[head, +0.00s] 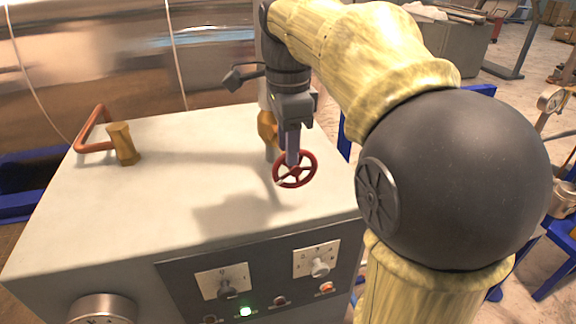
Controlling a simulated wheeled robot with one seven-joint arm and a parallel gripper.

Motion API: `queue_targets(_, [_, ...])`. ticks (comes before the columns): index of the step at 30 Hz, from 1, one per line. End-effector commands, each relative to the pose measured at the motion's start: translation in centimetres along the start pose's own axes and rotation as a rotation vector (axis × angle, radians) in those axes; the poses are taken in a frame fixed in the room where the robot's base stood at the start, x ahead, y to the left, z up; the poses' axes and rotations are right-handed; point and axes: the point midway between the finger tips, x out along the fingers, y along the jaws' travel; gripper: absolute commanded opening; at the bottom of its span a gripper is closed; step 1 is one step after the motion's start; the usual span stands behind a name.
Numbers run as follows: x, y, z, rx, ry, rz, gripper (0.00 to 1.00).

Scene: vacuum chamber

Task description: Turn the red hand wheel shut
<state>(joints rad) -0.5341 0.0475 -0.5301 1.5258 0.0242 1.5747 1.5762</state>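The red hand wheel (312,170) stands above the right part of the cream cabinet top, its spoked face turned towards me. My gripper (291,160) comes down from above, with its tip at the wheel's hub and upper spokes. The fingers overlap the wheel in this view. I cannot tell whether they touch it, or whether they are open or shut. A brass valve body (267,128) shows just behind and left of the gripper, partly hidden by it.
The cream cabinet (130,215) has a dark front panel (270,270) with knobs and lit lamps. A copper pipe (90,125) and brass fitting (123,145) stand on its left. A shiny metal chamber wall (100,60) rises behind. My arm covers much of the right side.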

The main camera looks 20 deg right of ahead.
Motion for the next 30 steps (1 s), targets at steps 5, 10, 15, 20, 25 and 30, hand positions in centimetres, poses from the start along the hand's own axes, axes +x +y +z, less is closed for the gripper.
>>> queue_targets(5, [2.3,0.1,0.1,-0.001,0.000,0.004,0.35])
queue_targets(10, [4.5,0.0,0.0,-0.001,0.000,0.002,0.35])
queue_targets(15, [5.6,0.0,0.0,-0.001,0.000,0.001,0.35])
queue_targets(20, [5.7,0.0,0.0,-0.001,0.000,-0.001,0.35])
queue_targets(25, [5.7,0.0,0.1,-0.003,0.000,0.000,0.23])
queue_targets(30, [5.7,-0.1,0.0,-0.001,0.000,-0.001,0.00])
